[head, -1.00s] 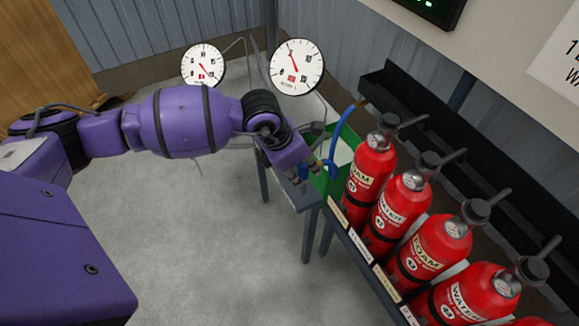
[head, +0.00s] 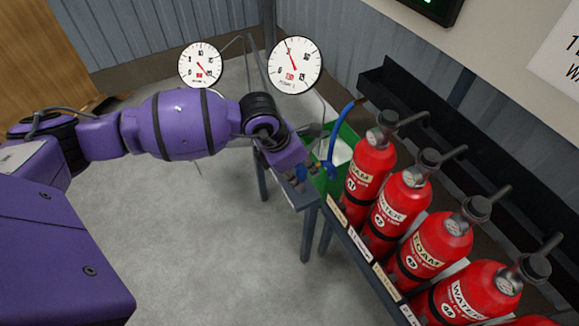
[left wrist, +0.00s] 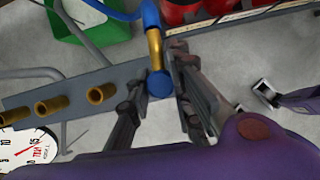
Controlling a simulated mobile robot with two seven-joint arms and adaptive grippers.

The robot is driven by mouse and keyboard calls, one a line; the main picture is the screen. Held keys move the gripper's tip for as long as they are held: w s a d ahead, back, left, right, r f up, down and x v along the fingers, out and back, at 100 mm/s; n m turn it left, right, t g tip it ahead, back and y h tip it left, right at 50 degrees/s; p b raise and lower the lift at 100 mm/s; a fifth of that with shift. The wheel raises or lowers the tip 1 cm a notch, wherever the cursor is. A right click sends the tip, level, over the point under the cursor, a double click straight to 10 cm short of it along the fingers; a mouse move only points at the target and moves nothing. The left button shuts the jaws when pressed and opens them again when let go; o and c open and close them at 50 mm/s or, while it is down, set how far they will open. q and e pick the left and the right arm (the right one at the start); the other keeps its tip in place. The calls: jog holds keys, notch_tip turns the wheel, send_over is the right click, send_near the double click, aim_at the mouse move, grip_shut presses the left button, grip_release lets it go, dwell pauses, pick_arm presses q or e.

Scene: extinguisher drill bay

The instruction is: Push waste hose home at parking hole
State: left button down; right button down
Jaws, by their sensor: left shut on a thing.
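The waste hose is blue (head: 333,148) and hangs in an arc near the green bin in the head view. The parking hole itself is hidden or cannot be told. My right gripper (left wrist: 254,100) shows at the right with its tips apart.
A row of red extinguishers (head: 370,168) stands on the right in the head view. A green bin (head: 345,133) is close behind my left gripper. Two round gauges (head: 200,65) stand at the back. The grey floor (head: 210,230) in front is clear.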

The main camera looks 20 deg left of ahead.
pick_arm(q)
jog(key=shift+f, duration=0.15)
jog(key=c, duration=1.5)
grip_release()
